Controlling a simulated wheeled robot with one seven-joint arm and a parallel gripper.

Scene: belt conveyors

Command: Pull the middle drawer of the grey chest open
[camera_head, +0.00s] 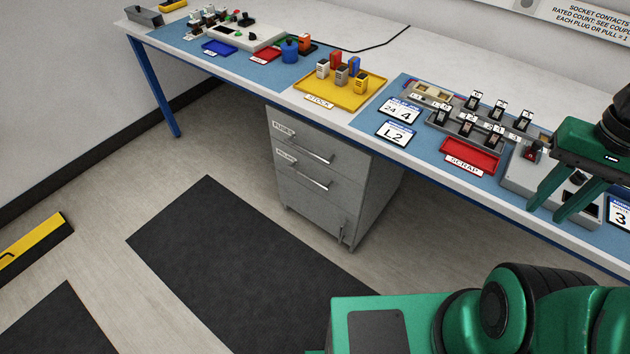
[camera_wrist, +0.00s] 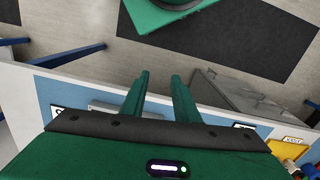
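The grey chest (camera_head: 372,190) stands on the floor under the workbench. Its top drawer has a label that seems to read FUSES. The middle drawer (camera_head: 290,173) below also has a small label and a bar handle (camera_head: 313,182). Both drawer fronts look flush and shut. The lower front has a dark upright handle-like part near its right edge. The chest also shows in the wrist view (camera_wrist: 240,97), right of the fingers. My gripper (camera_head: 548,213) is over the right part of the bench, away from the chest. In the wrist view (camera_wrist: 159,77) its fingers are apart and empty.
The workbench (camera_head: 345,118) carries a yellow stock tray (camera_head: 330,95), a red scrap tray (camera_head: 470,157), and several plugs and sockets. Its front edge overhangs the chest. A dark mat (camera_head: 240,245) lies on open floor before the chest. A yellow-and-black block (camera_head: 35,245) is at left.

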